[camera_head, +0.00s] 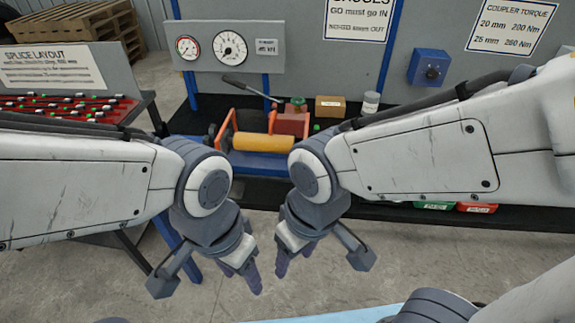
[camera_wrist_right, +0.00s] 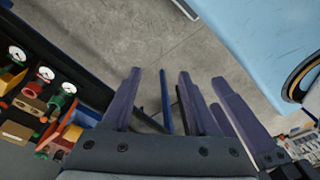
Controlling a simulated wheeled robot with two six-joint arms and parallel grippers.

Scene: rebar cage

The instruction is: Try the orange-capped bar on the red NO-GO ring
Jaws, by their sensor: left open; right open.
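My left gripper (camera_head: 242,282) hangs open and empty over the floor in front of the bench. My right gripper (camera_head: 294,264) is close beside it, also open and empty; its spread fingers show in the right wrist view (camera_wrist_right: 178,76). Several thin bars with coloured ends lie on a red board (camera_head: 70,111) at the left, too small to tell which has an orange cap. Neither gripper touches a bar.
A sign about GO and NO-GO gauges (camera_head: 357,20) hangs on the back panel. On the bench are an orange roller device (camera_head: 262,142), a cardboard box (camera_head: 330,106) and a white can (camera_head: 371,103). Floor before the bench is clear.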

